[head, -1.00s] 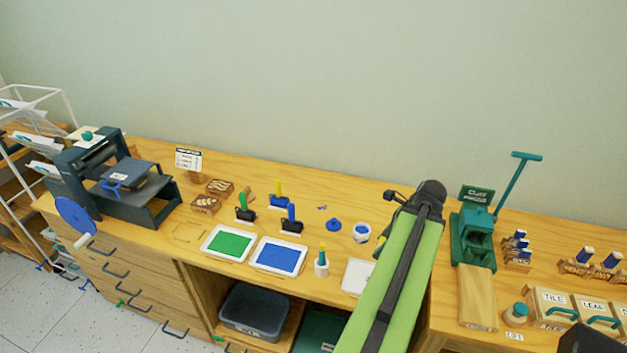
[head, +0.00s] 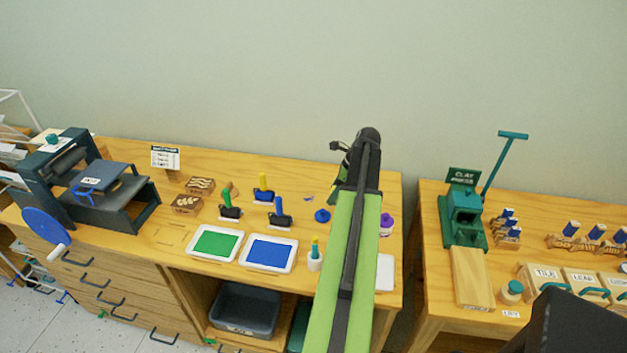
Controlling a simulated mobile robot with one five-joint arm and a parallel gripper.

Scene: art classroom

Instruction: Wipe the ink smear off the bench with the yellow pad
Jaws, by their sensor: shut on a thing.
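The ink smear (head: 308,198) is a small dark purple-blue mark on the wooden bench (head: 290,180), left of my arm and behind the blue lid. My gripper (head: 343,182) hangs at the far end of my green arm, just right of the smear. Its fingertips are mostly hidden behind the arm. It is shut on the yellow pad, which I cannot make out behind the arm. Whether the pad touches the bench is hidden.
Near the smear are a blue lid (head: 322,215), a purple-topped jar (head: 386,222) and rollers with yellow (head: 263,188) and blue (head: 279,213) handles. Green (head: 215,243) and blue (head: 268,254) ink trays lie in front. A gap separates the clay-press bench (head: 430,240).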

